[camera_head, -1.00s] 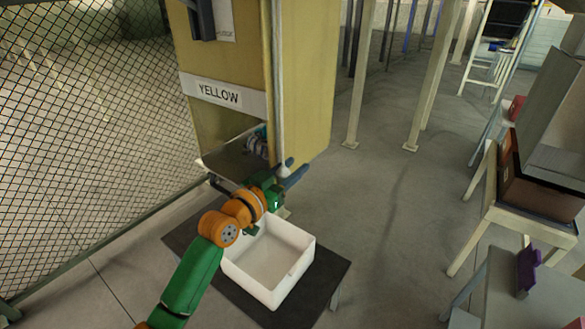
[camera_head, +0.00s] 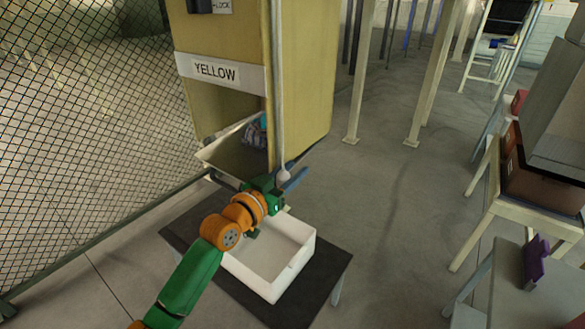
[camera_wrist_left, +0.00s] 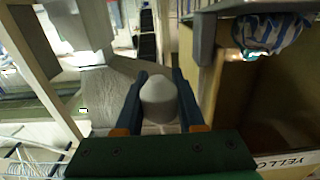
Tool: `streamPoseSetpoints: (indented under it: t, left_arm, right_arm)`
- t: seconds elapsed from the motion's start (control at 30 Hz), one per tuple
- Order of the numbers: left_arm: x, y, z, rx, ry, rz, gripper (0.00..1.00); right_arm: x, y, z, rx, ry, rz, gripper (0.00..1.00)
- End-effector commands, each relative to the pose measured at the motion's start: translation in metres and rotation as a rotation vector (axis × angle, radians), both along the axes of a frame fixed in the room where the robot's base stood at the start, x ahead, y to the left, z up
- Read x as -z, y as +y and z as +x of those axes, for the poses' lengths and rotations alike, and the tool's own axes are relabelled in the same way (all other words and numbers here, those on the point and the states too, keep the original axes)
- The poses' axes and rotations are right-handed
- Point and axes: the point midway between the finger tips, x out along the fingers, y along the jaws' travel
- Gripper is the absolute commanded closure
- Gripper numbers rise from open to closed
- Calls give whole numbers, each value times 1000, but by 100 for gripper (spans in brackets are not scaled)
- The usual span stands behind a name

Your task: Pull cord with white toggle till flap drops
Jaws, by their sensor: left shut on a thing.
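The white toggle (camera_head: 283,174) hangs at the bottom end of the pale cord (camera_head: 278,90), beside the front of the yellow cabinet (camera_head: 302,80). My left gripper (camera_head: 288,180) is at the toggle. In the left wrist view the toggle (camera_wrist_left: 159,98) sits between its two dark fingers, which are shut on it. The flap (camera_head: 212,157) at the foot of the cabinet's opening still slopes across it. A blue and white striped bag (camera_head: 256,134) is inside, partly hidden; it also shows in the left wrist view (camera_wrist_left: 270,33). My right gripper is out of view.
A white bin (camera_head: 305,258) stands on a dark low table (camera_head: 325,292) below the opening and looks empty. A wire fence (camera_head: 80,140) runs along the left. Open floor lies right of the cabinet; further right are stands with a brown case (camera_head: 540,185) and a purple item (camera_head: 536,262).

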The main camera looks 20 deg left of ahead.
Motion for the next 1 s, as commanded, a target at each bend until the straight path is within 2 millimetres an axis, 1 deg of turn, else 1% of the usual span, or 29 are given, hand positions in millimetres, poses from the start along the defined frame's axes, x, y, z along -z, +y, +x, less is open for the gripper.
streamPoseSetpoints:
  t: [0.03,0.27,0.3,0.4,0.67,0.73,0.83,1.0]
  left_arm:
    - [8,0,0,0,2,3,100]
    - [5,0,0,1,4,1,100]
    - [5,0,0,1,4,1,57]
    - [5,0,0,1,4,1,32]
    - [4,0,0,1,2,0,32]
    - [5,1,-3,0,3,0,32]
    - [7,6,-17,1,3,1,32]
    - [7,18,-49,0,2,3,32]
  right_arm:
    - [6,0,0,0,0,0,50]
    - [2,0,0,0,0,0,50]
    - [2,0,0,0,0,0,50]
    - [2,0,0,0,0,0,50]
    - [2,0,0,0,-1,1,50]
    - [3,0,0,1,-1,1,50]
    - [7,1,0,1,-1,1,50]
    - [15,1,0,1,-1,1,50]
